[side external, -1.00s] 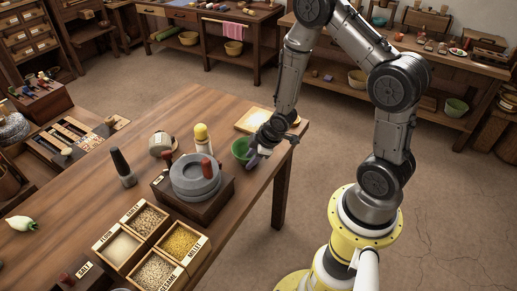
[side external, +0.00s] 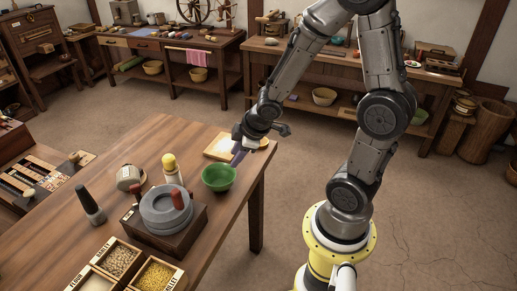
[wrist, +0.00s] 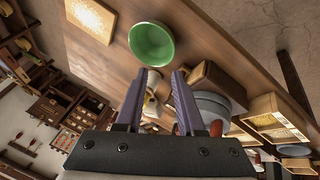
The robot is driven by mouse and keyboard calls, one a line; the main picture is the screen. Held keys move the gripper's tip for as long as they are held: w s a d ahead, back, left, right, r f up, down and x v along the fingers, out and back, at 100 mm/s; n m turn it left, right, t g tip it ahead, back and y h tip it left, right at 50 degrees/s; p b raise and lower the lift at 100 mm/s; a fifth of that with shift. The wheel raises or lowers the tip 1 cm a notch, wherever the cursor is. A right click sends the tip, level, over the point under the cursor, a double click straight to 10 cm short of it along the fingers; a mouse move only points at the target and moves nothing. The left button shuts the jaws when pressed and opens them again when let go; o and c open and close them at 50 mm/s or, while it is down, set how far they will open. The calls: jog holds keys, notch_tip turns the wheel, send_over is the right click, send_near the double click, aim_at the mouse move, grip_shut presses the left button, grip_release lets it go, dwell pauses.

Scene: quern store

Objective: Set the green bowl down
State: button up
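The green bowl (side external: 218,178) stands upright on the wooden table, near its right edge and just right of the grey quern. It looks empty. In the wrist view the bowl (wrist: 152,44) lies beyond the fingertips, not between them. My gripper (side external: 238,158) is above and to the right of the bowl, apart from it, by the table's right edge. In the wrist view my gripper (wrist: 160,72) has its two purple fingers spread with nothing held between them.
A stone quern (side external: 166,209) on a wooden base stands left of the bowl, with a yellow-capped bottle (side external: 171,168) behind it. A pale framed board (side external: 221,146) lies at the table's far corner. Grain boxes (side external: 156,275) stand in front. The table's far left is clear.

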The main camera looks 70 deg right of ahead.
jog(key=s+a+r+m, duration=0.2)
jog(key=s+a+r, duration=0.2)
jog(key=s+r, duration=0.3)
jog(key=s+a+r+m+y, duration=0.1)
jog(key=s+a+r+m, duration=0.2)
jog(key=s+r, duration=0.4)
jog(key=shift+s+a+r+m, duration=0.15)
jog(key=shift+a+r+m, duration=0.15)
jog(key=shift+a+r, duration=0.45)
